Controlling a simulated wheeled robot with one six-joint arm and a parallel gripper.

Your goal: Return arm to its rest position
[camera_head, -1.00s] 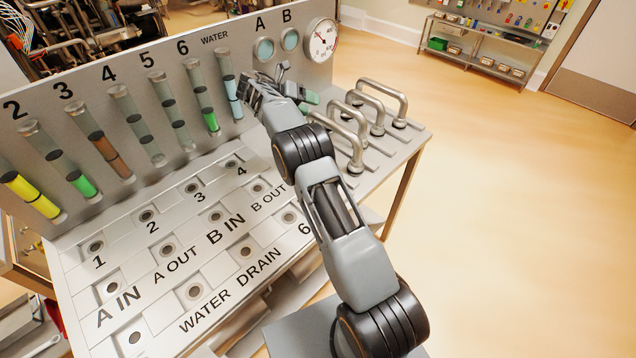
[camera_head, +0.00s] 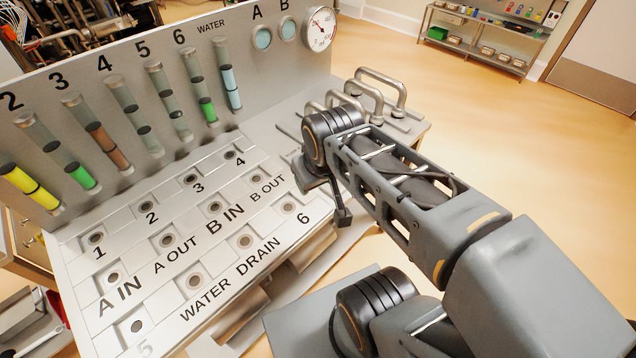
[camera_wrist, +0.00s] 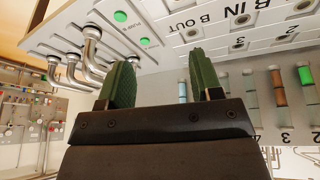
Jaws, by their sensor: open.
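My arm is folded back in the head view, its links crossing the right half of the picture. My gripper (camera_wrist: 160,85) shows in the wrist view with two green ridged fingers spread apart and nothing between them. In the head view the gripper is mostly hidden behind my arm's joint near the panel's right edge. The hopper panel (camera_head: 215,185) has labelled ports such as A IN, B OUT and DRAIN. In the wrist view the panel appears upside down, above and beyond the fingers. The fingers appear clear of everything.
Bent metal handles (camera_head: 385,90) stand at the panel's right end, partly behind my arm; they also show in the wrist view (camera_wrist: 88,55). Powder tubes (camera_head: 107,145) and a round gauge (camera_head: 320,28) line the back wall. A shelf rack (camera_head: 480,40) stands far right. Open floor (camera_head: 500,130) lies right of the panel.

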